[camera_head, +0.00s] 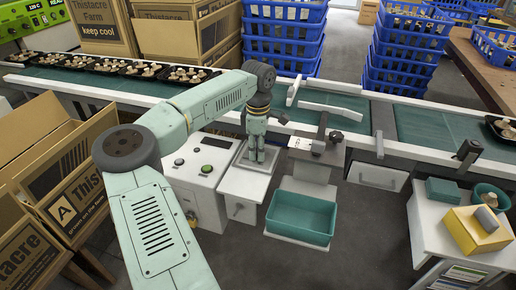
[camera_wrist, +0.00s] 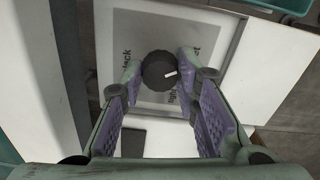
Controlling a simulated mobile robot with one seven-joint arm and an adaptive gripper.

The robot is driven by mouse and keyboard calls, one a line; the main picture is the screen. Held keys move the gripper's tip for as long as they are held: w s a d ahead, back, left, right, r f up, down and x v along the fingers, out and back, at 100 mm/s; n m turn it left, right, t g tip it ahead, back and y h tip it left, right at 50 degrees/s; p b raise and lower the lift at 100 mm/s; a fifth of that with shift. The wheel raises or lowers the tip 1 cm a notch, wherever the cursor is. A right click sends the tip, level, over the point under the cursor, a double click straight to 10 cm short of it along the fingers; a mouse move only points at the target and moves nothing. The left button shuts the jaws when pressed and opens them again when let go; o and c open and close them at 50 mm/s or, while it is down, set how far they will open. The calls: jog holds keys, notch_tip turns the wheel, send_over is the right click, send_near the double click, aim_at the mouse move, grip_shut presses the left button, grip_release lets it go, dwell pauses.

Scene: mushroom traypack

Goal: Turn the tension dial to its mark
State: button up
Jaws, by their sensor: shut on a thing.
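The tension dial (camera_wrist: 156,72) is a round black knob with a white pointer line, on a grey label plate (camera_wrist: 150,22) in the wrist view. The pointer lies toward the right of the knob, tilted slightly up. Dark printing stands on both sides of the knob, partly covered by my fingers. My gripper (camera_wrist: 159,72) has its two purple-padded fingertips on either side of the dial, shut on it. In the head view my gripper (camera_head: 256,155) points down at the small panel (camera_head: 250,182), and it hides the dial there.
A white control box (camera_head: 195,170) with buttons stands left of the panel. A teal bin (camera_head: 300,218) is to the right. The conveyor (camera_head: 330,115) runs behind, with mushroom trays (camera_head: 115,67) at left. Cardboard boxes (camera_head: 50,190) stand at left, blue crates (camera_head: 285,35) behind.

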jog(key=shift+d, duration=0.1)
dwell(0.4)
jog(key=o, duration=1.2)
notch_tip(320, 180, up, 12)
